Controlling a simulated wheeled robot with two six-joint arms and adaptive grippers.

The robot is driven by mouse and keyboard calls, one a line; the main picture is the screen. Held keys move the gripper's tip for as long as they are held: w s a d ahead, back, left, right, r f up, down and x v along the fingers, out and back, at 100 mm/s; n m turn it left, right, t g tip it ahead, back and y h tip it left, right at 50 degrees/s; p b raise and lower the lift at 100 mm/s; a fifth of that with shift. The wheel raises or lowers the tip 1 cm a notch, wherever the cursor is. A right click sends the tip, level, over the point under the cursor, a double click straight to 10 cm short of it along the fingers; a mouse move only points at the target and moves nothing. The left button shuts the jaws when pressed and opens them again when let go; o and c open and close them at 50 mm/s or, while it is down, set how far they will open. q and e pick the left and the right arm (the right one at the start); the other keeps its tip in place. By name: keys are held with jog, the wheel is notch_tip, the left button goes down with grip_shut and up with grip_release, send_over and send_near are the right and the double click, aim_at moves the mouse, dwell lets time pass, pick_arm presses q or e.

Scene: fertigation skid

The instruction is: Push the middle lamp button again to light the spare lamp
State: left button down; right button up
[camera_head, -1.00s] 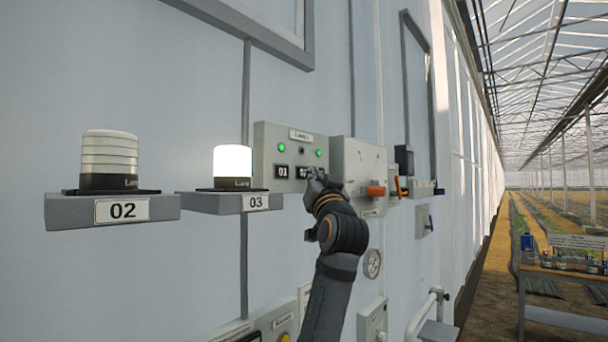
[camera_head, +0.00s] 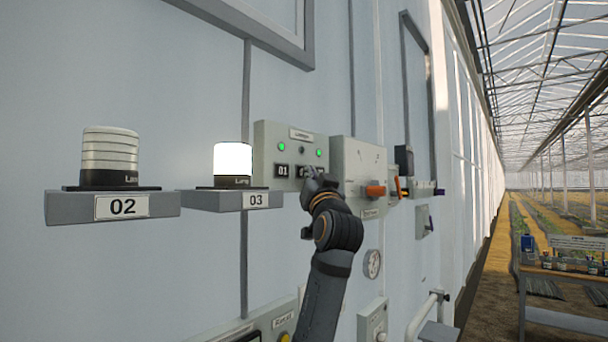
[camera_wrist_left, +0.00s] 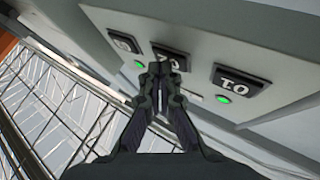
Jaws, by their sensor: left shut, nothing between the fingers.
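The lamp panel (camera_head: 264,142) is a grey box on the wall with number plates and two green-lit buttons, one (camera_head: 281,147) at left and one (camera_head: 320,153) at right. The middle button (camera_head: 301,150) looks dark. My left gripper (camera_head: 311,170) is shut and empty at the panel, overlapping its lower right plates. In the left wrist view its fingertips (camera_wrist_left: 158,70) are in front of the middle plate (camera_wrist_left: 172,56) and hide the middle button, so contact cannot be told. Lamp 03 (camera_head: 232,160) glows white; lamp 02 (camera_head: 110,150) is unlit.
A gauge (camera_head: 372,263) and a white pipe (camera_head: 420,318) are lower. The lamps stand on wall shelves (camera_head: 110,207). A cart (camera_head: 560,275) stands far right by the aisle.

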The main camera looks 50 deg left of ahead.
pick_arm(q)
jog(key=shift+a, duration=0.1)
dwell(0.4)
jog(key=shift+w+d, duration=0.1)
jog(key=shift+d, duration=0.5)
jog(key=d, duration=0.4)
jog(key=d+p, duration=0.1)
jog(key=d, duration=0.1)
jog(key=shift+w, duration=0.3)
jog(key=shift+a, duration=0.15)
jog(key=shift+f, duration=0.1)
